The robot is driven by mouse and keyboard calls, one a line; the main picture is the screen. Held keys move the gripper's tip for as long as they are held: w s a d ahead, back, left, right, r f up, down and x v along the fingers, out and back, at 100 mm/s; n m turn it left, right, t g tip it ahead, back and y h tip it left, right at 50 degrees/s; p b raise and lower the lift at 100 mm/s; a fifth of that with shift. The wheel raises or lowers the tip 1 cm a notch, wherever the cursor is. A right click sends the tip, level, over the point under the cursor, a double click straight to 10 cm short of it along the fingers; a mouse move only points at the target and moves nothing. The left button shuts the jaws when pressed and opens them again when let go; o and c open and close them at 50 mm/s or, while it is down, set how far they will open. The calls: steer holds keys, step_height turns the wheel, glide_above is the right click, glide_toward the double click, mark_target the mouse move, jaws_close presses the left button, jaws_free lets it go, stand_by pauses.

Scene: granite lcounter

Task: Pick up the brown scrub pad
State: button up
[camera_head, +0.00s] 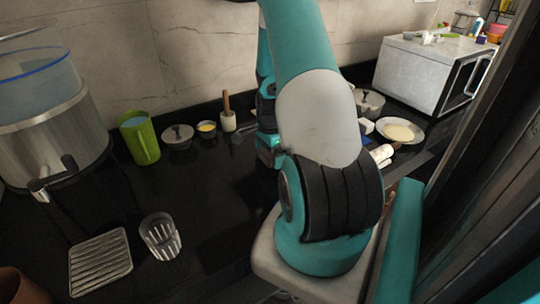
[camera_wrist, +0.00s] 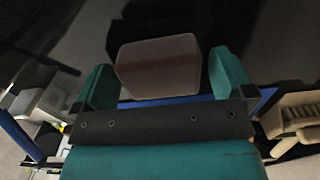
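The brown scrub pad (camera_wrist: 158,66) is a blocky brown piece in the upper middle of the wrist view. My gripper (camera_wrist: 162,60) has its two teal fingers apart, one on either side of the pad. A narrow gap seems to show at each side, and I cannot tell whether either finger touches it. In the head view my arm covers the area around the gripper, and I cannot make out the pad there.
A blue flat item (camera_wrist: 266,98) lies by the fingers, with a beige ridged object (camera_wrist: 298,114) at right. In the head view, a glass (camera_head: 160,237), ridged tray (camera_head: 101,262), green pitcher (camera_head: 140,138), plate (camera_head: 415,136) and toaster oven (camera_head: 415,75) stand on the black counter.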

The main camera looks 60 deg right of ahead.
steer(key=c, duration=0.9)
steer(key=shift+r, duration=0.1)
steer(key=shift+c, duration=0.2)
step_height(320, 180, up, 20)
steer(key=b, duration=0.1)
steer(key=shift+b, duration=0.35)
